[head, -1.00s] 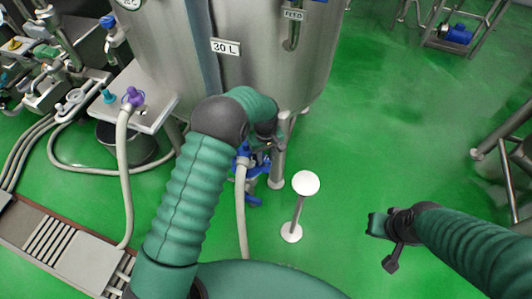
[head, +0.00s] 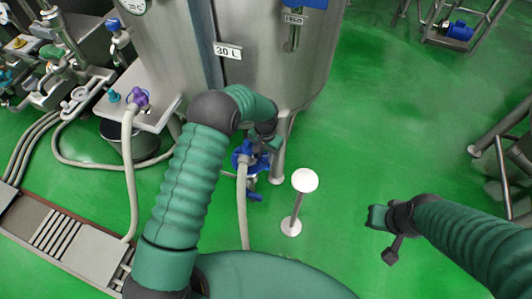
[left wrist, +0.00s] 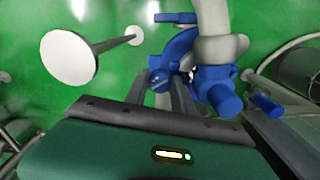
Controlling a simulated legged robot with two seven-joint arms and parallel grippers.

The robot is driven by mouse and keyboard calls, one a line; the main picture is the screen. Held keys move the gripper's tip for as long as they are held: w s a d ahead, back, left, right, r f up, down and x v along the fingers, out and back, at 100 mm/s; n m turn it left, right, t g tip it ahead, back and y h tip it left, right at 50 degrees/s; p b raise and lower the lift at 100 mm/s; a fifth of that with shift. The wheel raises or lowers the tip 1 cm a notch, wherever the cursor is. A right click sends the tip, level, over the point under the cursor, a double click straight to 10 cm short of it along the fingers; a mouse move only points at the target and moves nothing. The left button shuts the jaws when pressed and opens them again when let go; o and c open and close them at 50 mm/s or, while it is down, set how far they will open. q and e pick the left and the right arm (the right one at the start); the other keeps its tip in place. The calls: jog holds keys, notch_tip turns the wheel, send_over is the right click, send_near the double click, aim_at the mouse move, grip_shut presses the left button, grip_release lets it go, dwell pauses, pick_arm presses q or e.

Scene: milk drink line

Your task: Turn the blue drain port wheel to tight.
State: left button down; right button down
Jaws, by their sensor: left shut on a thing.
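The blue drain port fitting (head: 247,160), with its wheel, sits low at the foot of the steel tank, with a pale hose running down from it. My left gripper (head: 262,146) is at this fitting, partly covered by my arm. In the left wrist view the blue fitting (left wrist: 218,90) lies between the fingers, and my left gripper (left wrist: 205,100) is shut on a blue part, which I take to be the wheel. Its exact grip is hidden. My right gripper (head: 378,217) hangs over bare floor, away from the tank; its jaw opening is unclear.
The steel tank (head: 285,75) with a 30 L label stands behind the fitting. A white round-topped post (head: 305,181) stands right of it. The pale hose (head: 242,210) hangs beside my left arm. A table with a purple fitting (head: 139,97) is at left.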

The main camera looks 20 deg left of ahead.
aim_at(266, 156)
pick_arm(q)
jog(key=m, duration=0.3)
jog(key=m+p, duration=0.1)
jog(key=m, duration=0.2)
jog(key=shift+w+r, duration=0.1)
jog(key=shift+w, duration=0.1)
jog(key=shift+m, duration=0.3)
jog(key=c, duration=1.4)
grip_release()
jog(key=o, duration=0.3)
jog(key=shift+o, duration=0.2)
notch_tip(266, 156, up, 17)
jog(key=p, duration=0.1)
jog(key=shift+f, duration=0.2)
